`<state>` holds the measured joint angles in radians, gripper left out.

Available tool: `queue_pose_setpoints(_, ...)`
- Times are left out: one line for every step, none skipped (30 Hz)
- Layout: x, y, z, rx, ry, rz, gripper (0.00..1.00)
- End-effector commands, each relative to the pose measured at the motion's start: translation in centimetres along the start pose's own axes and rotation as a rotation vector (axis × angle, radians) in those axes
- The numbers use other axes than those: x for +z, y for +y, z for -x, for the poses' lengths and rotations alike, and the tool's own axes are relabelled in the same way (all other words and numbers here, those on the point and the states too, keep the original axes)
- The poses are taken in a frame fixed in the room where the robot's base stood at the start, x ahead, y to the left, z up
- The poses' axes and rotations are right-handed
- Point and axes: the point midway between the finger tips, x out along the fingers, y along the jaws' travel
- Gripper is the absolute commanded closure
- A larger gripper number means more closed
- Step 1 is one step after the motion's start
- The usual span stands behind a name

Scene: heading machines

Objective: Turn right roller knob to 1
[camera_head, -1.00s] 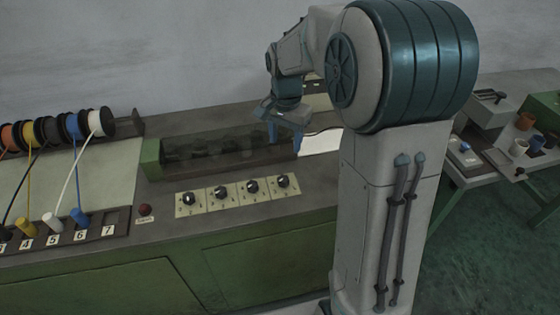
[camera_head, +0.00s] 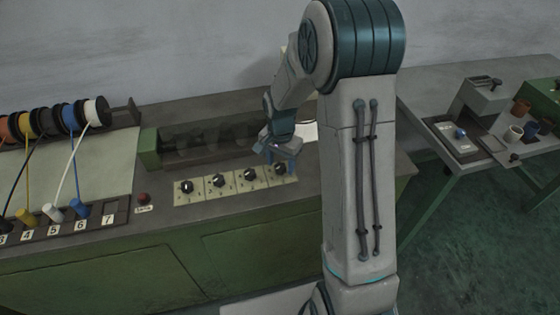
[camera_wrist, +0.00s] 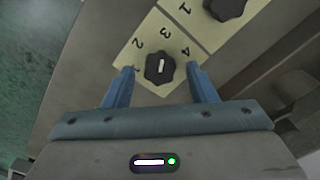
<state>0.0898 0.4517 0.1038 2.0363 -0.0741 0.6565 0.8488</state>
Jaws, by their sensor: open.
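The rightmost roller knob (camera_head: 281,169) is on the panel plate at the right end of the knob row, partly covered by my gripper (camera_head: 280,154). In the wrist view this black knob (camera_wrist: 160,68) sits on a cream plate (camera_wrist: 150,87) with the figures 2, 3 and 4 visible around it. Its white mark runs roughly up and down the picture, toward the 3. My gripper (camera_wrist: 160,70) is open, with one blue finger on each side of the knob. I cannot tell whether the fingers touch it.
A neighbouring knob (camera_wrist: 227,7) sits close by at the upper right in the wrist view. A dark roller housing (camera_head: 210,140) stands behind the knob row. A red button (camera_head: 143,197) is to the left. Coloured cable spools (camera_head: 95,110) stand farther left.

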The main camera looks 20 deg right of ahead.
Motion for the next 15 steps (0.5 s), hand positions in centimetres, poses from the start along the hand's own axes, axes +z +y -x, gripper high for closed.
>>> queue_pose_setpoints(0.00, 0.01, -0.10, 0.000, 0.000, 0.000, 0.48)
queue_pose_setpoints(0.00, 0.01, -0.14, 0.000, 0.000, 0.000, 0.48)
queue_pose_setpoints(0.00, 0.01, -0.16, 0.000, 0.000, 0.000, 0.48)
queue_pose_setpoints(0.00, 0.01, -0.16, 0.000, 0.000, 0.000, 0.48)
queue_pose_setpoints(0.00, 0.01, -0.15, 0.000, 0.000, 0.000, 0.48)
queue_pose_setpoints(-0.01, 0.01, -0.15, 0.000, 0.000, 0.000, 0.48)
queue_pose_setpoints(0.00, 0.01, -0.15, 0.000, 0.000, 0.000, 0.48)
queue_pose_setpoints(0.00, 0.01, -0.14, 0.000, 0.000, 0.000, 0.48)
queue_pose_setpoints(0.00, 0.01, -0.14, 0.000, 0.000, 0.000, 0.57)
queue_pose_setpoints(-0.01, 0.01, -0.14, 0.000, 0.000, 0.000, 0.65)
queue_pose_setpoints(0.00, 0.01, -0.13, 0.000, 0.000, 0.000, 0.73)
queue_pose_setpoints(-0.01, 0.01, -0.13, 0.000, 0.000, 0.000, 0.85)
queue_pose_setpoints(0.00, 0.01, -0.13, 0.000, 0.000, 0.000, 0.93)
queue_pose_setpoints(0.00, 0.01, -0.13, 0.000, 0.000, 0.000, 0.93)
queue_pose_setpoints(-0.01, 0.01, -0.12, 0.000, 0.000, 0.000, 0.93)
